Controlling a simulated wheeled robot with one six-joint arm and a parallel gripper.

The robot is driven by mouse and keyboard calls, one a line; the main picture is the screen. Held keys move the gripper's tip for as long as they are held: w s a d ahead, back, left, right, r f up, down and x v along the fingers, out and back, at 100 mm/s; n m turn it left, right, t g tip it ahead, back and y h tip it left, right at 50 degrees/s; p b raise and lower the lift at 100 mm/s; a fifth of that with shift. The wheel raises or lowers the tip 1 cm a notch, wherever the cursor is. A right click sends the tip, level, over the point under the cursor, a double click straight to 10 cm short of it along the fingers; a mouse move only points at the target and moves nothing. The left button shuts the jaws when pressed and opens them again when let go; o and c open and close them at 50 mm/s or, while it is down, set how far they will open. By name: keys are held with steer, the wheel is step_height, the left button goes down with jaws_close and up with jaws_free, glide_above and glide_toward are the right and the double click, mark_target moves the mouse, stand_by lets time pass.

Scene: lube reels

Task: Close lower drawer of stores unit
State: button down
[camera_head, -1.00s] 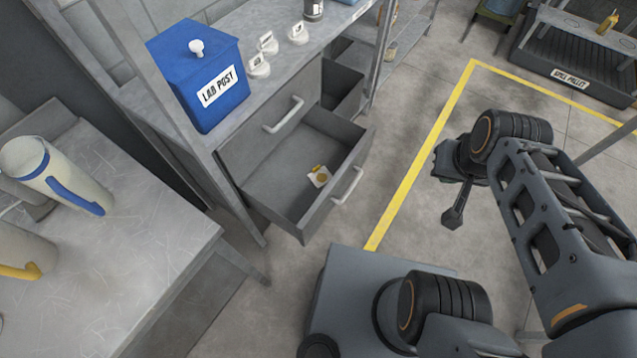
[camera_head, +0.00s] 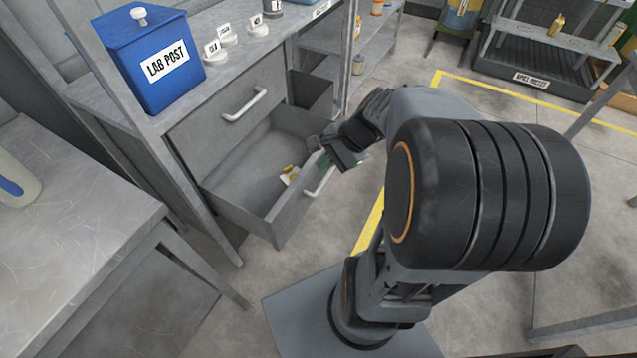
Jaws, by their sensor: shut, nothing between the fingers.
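My gripper (camera_head: 335,157) is at the far end of the lower drawer's front, close to the handle. I cannot tell whether it touches the drawer. Its fingers are shut with nothing seen between them.
A blue LAB POST box (camera_head: 155,62) and small labelled white items (camera_head: 215,52) stand on the unit's top. A grey bench (camera_head: 70,240) is at the left. A spill pallet (camera_head: 530,75) is at the back right. Open floor with a yellow line (camera_head: 368,225) lies beyond the drawer.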

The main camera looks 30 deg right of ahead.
steer(key=w+d+f+m+t+y+b, duration=0.2)
steer(key=d+f+m+b, duration=0.35)
steer(key=f, duration=0.25)
steer(key=m+t+b, duration=0.4)
steer(key=m+t, duration=0.1)
steer(key=m, duration=0.3)
glide_toward(314, 165)
steer(key=shift+h, duration=0.3)
steer(key=b+x, duration=0.2)
steer(key=x, duration=0.1)
steer(key=b+x, duration=0.2)
steer(key=shift+w+a+f+b, duration=0.1)
steer(key=shift+a+f+b, duration=0.15)
steer(key=shift+f, duration=0.25)
steer(key=shift+w+a+r, duration=0.1)
steer(key=shift+w+a, duration=0.3)
steer(key=shift+w, duration=0.25)
steer(key=shift+w, duration=0.1)
